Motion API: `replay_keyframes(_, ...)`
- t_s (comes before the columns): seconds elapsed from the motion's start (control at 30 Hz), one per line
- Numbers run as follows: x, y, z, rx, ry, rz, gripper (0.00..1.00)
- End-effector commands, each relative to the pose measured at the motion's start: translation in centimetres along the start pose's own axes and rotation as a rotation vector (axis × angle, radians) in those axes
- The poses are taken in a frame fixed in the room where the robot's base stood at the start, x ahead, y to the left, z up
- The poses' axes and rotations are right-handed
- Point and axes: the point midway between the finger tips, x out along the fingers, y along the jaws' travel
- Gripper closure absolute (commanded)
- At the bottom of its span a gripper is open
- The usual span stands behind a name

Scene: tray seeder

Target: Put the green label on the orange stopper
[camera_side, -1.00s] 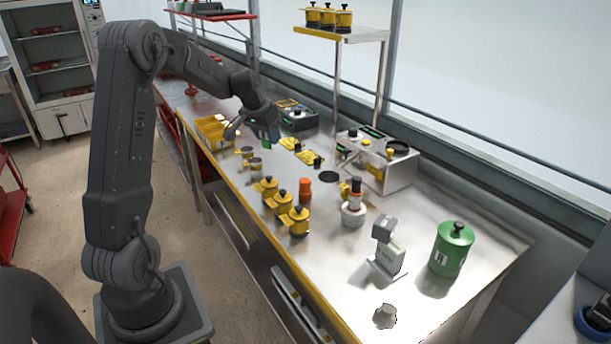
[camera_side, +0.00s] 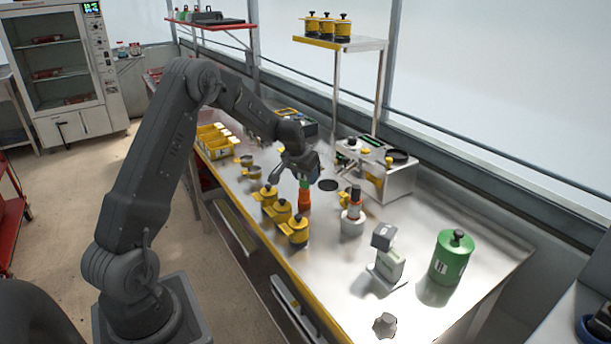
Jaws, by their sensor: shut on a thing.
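The orange stopper (camera_side: 304,200) stands upright on the metal bench, right of the yellow pots. My gripper (camera_side: 304,179) points down directly above it. It is shut on the green label (camera_side: 304,185), a small green patch just below the jaws. The label is at the top of the stopper; I cannot tell whether it touches or hovers slightly above. The jaws hide most of the label.
Several yellow pots with black knobs (camera_side: 279,212) stand close on the left. A white holder with a dark and orange bottle (camera_side: 353,213) stands right. A green canister (camera_side: 452,257) and a grey device (camera_side: 388,255) stand at the front right. A metal box (camera_side: 394,180) is behind.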

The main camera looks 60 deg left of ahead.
Motion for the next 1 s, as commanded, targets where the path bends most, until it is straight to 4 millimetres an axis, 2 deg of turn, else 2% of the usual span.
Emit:
replay_keyframes(0.37,0.44,-0.03,0.15,-0.001,0.001,0.0,0.8)
replay_keyframes(0.4,0.42,-0.03,0.13,-0.001,0.002,0.0,0.55)
replay_keyframes(0.63,0.39,-0.03,0.13,-0.001,0.002,0.0,0.33)
replay_keyframes(0.87,0.34,-0.03,0.1,-0.001,0.002,0.0,0.33)
replay_keyframes(1.0,-0.53,-0.05,-0.1,-0.001,0.005,-0.001,0.33)
